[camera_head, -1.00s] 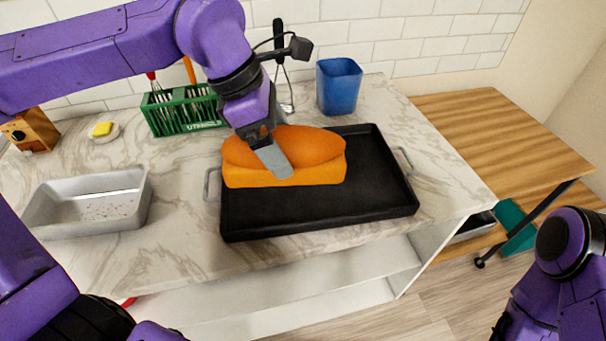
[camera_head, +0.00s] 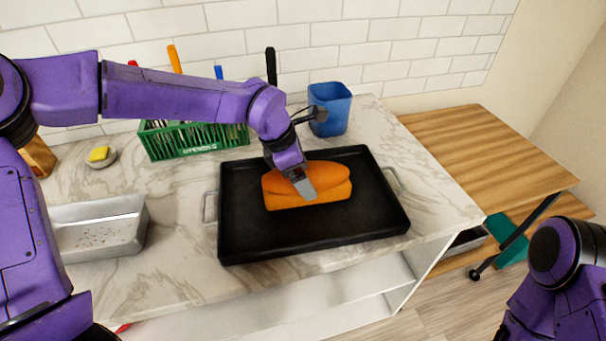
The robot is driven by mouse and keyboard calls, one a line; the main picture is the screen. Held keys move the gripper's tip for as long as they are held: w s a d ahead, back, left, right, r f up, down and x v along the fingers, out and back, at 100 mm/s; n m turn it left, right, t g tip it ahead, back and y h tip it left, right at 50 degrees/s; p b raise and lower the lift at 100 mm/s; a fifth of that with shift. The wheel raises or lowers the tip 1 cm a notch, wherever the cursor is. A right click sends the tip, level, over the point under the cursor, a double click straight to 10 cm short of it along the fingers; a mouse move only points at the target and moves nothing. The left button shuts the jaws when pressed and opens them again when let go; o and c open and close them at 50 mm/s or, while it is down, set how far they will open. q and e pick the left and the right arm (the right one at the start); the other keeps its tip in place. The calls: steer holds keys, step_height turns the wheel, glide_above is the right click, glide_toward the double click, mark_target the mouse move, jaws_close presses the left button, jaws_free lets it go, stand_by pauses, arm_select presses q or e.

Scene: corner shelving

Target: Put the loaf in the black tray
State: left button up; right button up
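The orange-brown loaf (camera_head: 332,182) lies within the black tray (camera_head: 239,237), a little behind its middle, and looks to be resting on the tray's floor. My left gripper (camera_head: 303,184) comes down from above and is shut on the loaf, with one grey finger showing against its front side. The other finger is hidden behind the loaf. The black tray sits flat on the marble counter with a metal handle at each side. My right gripper is not in view; only part of my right arm shows at the lower right.
A grey metal pan (camera_head: 98,228) stands left of the tray. A green utensil rack (camera_head: 194,139), a blue cup (camera_head: 331,108) and a dish with a yellow sponge (camera_head: 99,154) stand behind. A wooden table (camera_head: 500,160) is at the right.

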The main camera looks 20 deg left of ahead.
arm_select(q)
steer(key=shift+f, duration=0.6)
steer(key=shift+f, duration=0.1)
steer(key=o, duration=1.1)
steer(key=shift+a+r, duration=0.15)
steer(key=shift+r, duration=0.35)
steer(key=b+v, duration=0.1)
steer(key=v, duration=1)
steer(key=shift+s+a+r, duration=0.1)
steer(key=shift+s, duration=0.1)
